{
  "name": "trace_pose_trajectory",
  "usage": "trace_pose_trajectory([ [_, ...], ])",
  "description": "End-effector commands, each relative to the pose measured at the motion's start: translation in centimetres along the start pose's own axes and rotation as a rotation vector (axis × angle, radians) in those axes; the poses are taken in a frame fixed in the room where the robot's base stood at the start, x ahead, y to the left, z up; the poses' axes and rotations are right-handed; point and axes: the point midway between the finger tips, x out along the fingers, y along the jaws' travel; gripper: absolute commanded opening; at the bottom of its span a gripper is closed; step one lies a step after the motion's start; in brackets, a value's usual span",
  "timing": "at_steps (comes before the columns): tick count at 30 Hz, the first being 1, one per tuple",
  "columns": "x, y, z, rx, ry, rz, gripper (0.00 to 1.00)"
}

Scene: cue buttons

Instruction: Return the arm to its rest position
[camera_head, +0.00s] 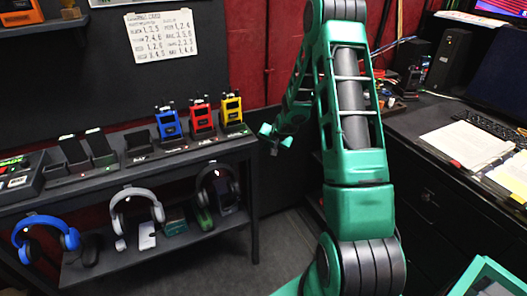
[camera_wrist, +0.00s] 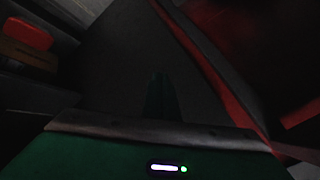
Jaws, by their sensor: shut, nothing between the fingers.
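My green arm rises through the middle of the head view and bends down at its far end to my gripper (camera_head: 275,138). My gripper hangs in the air by the right end of the dark shelf (camera_head: 254,190), apart from the devices on it. It is shut and empty. In the wrist view the dim fingers of my gripper (camera_wrist: 160,95) lie together over a dark grey surface, with nothing between them.
On the shelf top stand a blue device (camera_head: 168,123), a red device (camera_head: 202,117) and a yellow device (camera_head: 231,110). Headphones hang below. A desk (camera_head: 430,125) with papers (camera_head: 466,146) is at right. Floor (camera_head: 205,268) between is clear.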

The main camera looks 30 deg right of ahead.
Motion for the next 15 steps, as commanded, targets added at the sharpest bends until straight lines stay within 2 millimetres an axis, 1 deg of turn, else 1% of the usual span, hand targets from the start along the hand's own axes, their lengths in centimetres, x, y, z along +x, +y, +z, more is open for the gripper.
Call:
trace_pose_trajectory([
  [1,-1.1,-0.1,-0.1,0.000,0.003,-0.001,0.00],
  [6,-3.9,0.0,0.0,0.000,0.001,0.000,0.00],
  [12,-6.2,0.0,-0.1,0.000,0.001,0.000,0.00],
  [15,-6.7,0.0,0.0,0.000,0.000,0.001,0.00],
])
